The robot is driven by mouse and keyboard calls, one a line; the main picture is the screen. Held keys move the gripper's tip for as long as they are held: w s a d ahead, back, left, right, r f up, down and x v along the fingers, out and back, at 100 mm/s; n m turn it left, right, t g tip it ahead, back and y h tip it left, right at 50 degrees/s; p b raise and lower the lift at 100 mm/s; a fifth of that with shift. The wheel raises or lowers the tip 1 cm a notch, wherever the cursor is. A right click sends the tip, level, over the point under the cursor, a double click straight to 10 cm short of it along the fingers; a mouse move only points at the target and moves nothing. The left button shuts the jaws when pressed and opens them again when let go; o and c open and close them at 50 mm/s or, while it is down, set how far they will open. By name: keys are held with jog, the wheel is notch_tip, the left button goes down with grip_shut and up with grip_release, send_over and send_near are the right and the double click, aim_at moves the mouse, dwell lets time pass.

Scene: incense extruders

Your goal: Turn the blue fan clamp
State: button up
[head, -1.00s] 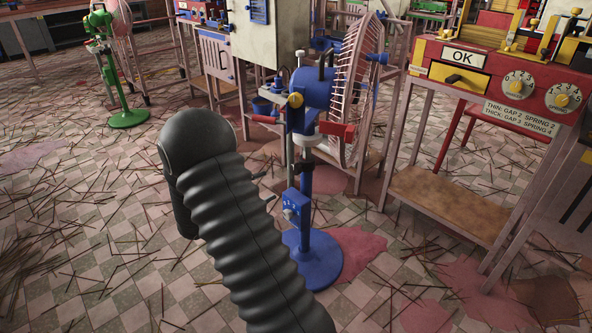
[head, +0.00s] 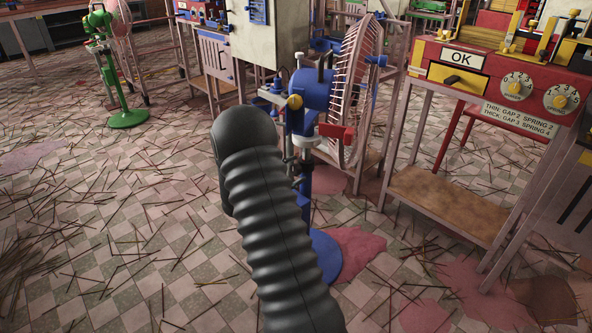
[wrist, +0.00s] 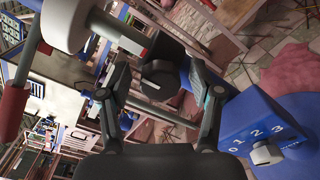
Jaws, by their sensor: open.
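The blue fan (head: 318,92) stands on a blue post with a round base (head: 328,258), its cage facing right. In the wrist view a dark round knob (wrist: 158,78), apparently the fan's clamp, lies between the fingertips of my gripper (wrist: 160,88). My gripper is open, with one finger on each side of the knob; I cannot tell whether they touch it. In the head view my dark ribbed arm covers my gripper and part of the post. A blue box (wrist: 235,120) with a numbered scale and a pale knob (wrist: 266,154) is at right in the wrist view.
A red console (head: 500,78) with dials stands at right, a green fan stand (head: 105,60) at far left. Loose sticks litter the tiled floor (head: 110,230), which is otherwise open at left.

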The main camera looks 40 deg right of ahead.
jog(key=shift+d, duration=0.35)
jog(key=shift+c, duration=0.2)
jog(key=c, duration=1.1)
